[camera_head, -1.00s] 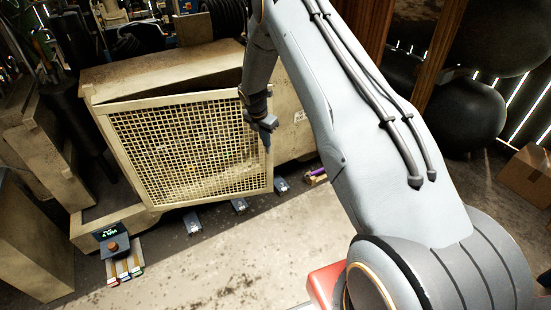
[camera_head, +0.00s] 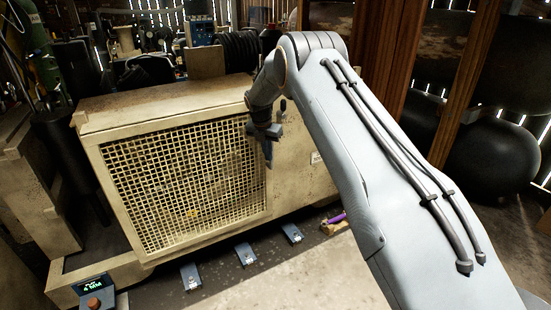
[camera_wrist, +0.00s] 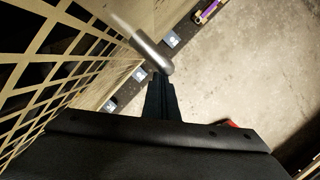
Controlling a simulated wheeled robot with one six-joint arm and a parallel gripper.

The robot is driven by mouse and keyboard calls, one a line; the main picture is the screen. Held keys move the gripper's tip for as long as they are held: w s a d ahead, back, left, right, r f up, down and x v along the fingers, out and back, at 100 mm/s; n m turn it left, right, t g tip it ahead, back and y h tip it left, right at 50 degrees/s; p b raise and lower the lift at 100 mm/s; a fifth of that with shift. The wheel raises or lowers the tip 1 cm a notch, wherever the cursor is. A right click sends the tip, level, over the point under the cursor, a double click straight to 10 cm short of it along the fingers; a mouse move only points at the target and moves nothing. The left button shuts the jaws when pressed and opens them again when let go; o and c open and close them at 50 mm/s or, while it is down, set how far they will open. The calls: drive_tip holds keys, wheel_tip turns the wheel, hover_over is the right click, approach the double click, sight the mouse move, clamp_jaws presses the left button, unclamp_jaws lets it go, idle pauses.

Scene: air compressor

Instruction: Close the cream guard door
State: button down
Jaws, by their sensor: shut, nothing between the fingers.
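The cream guard door (camera_head: 185,185), a mesh panel in a cream frame, sits against the front of the cream compressor housing (camera_head: 300,150). It looks flush or nearly so; any small gap at its right edge is hidden by my gripper. My gripper (camera_head: 268,158) is shut and empty, pointing down in front of the door's right edge. In the wrist view the door mesh (camera_wrist: 50,65) is at the left, beside the shut fingers (camera_wrist: 160,98). A grey rounded metal rod (camera_wrist: 152,52) shows just past the fingertips; I cannot tell whether they touch.
A box with a green display (camera_head: 94,286) stands at the lower left. The concrete floor (camera_head: 310,275) in front is clear.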

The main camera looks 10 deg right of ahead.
drive_tip(key=shift+w+d+r, duration=0.35)
drive_tip(key=shift+w+d, duration=0.2)
drive_tip(key=shift+w, duration=0.05)
drive_tip(key=s+r+m+p, duration=0.4)
drive_tip(key=s+r+m, duration=0.2)
drive_tip(key=s+r, duration=0.85)
drive_tip(key=s+d+r+m+g+p, duration=0.1)
drive_tip(key=s+d+m, duration=0.1)
drive_tip(key=s+m, duration=0.9)
drive_tip(key=s+d+r+m+g+y+p, duration=0.1)
drive_tip(key=s+m, duration=1.1)
drive_tip(key=s, duration=1.7)
drive_tip(key=shift+d+r+y+p, duration=0.3)
drive_tip(key=shift+d+r+p, duration=0.3)
drive_tip(key=shift+d+r, duration=0.15)
